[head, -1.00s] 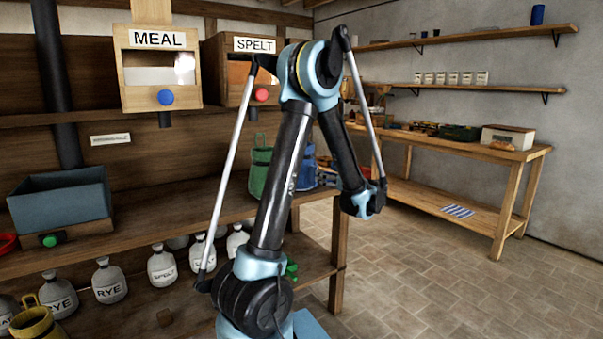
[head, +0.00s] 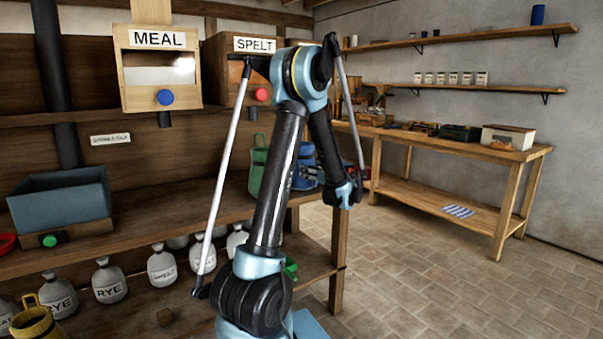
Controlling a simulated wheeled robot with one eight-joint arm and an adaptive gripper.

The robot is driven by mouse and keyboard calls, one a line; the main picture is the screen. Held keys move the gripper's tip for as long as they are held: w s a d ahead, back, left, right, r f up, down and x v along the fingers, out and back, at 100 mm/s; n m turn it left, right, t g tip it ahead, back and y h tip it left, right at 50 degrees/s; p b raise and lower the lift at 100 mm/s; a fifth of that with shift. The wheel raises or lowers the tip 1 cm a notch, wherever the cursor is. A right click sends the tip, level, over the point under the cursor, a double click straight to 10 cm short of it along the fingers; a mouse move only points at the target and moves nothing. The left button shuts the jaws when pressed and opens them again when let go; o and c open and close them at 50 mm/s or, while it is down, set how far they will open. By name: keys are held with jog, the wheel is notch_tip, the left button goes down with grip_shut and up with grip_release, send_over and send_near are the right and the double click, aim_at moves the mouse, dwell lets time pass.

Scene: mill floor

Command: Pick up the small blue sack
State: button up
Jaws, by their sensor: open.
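My arm rises in front of the bench and bends down to the right. Its wrist is to the right of the blue thing in the picture. The fingers of my gripper do not show beyond the wrist, and I cannot see contact with any sack.
The bench (head: 130,233) holds a blue-grey bin (head: 62,200). White flour sacks (head: 109,281) and a yellow pail (head: 35,322) stand below. Wooden MEAL (head: 160,78) and SPELT boxes hang above. A second table (head: 440,195) stands at the back right. Open tiled floor (head: 430,270) lies between.

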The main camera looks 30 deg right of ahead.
grip_shut()
dwell(0.5)
